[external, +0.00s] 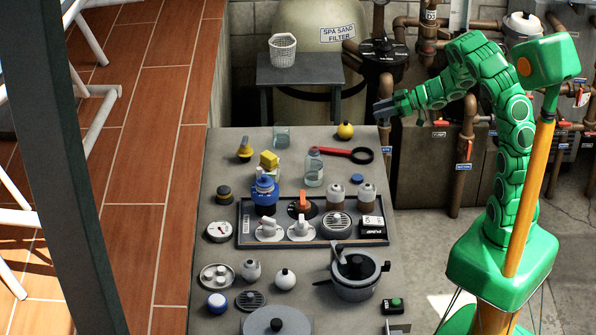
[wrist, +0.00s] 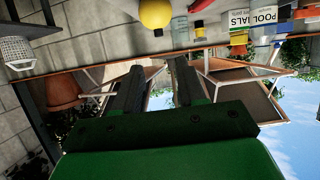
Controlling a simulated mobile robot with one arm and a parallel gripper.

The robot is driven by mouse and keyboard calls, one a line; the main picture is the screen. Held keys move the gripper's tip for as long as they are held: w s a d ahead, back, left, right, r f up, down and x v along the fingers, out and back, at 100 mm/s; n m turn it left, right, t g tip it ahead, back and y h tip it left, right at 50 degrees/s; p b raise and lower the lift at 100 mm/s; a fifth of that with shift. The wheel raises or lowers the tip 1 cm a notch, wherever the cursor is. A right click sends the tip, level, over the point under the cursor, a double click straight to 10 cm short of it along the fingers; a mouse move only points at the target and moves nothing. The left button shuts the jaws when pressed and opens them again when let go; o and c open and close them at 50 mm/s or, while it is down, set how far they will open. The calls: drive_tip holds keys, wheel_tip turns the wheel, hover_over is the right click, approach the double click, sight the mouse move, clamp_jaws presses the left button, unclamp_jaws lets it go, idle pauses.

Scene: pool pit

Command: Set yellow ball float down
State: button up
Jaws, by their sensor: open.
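The yellow ball float (external: 345,131) rests on the grey bench near its far right corner. In the wrist view it shows as a yellow ball (wrist: 155,13) at the top edge, partly cut off. My gripper (external: 383,108) is just beyond the bench's far right corner, to the right of the ball and slightly higher in the picture. In the wrist view my gripper (wrist: 156,82) has its two dark fingers spread apart with nothing between them. The ball is clear of the fingers.
A dark tray (external: 245,225) with several fittings fills the bench's middle. A white basket (external: 282,50) sits on a small table behind. Pipes rise behind my arm.

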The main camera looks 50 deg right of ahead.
drive_tip(key=shift+v, duration=0.75)
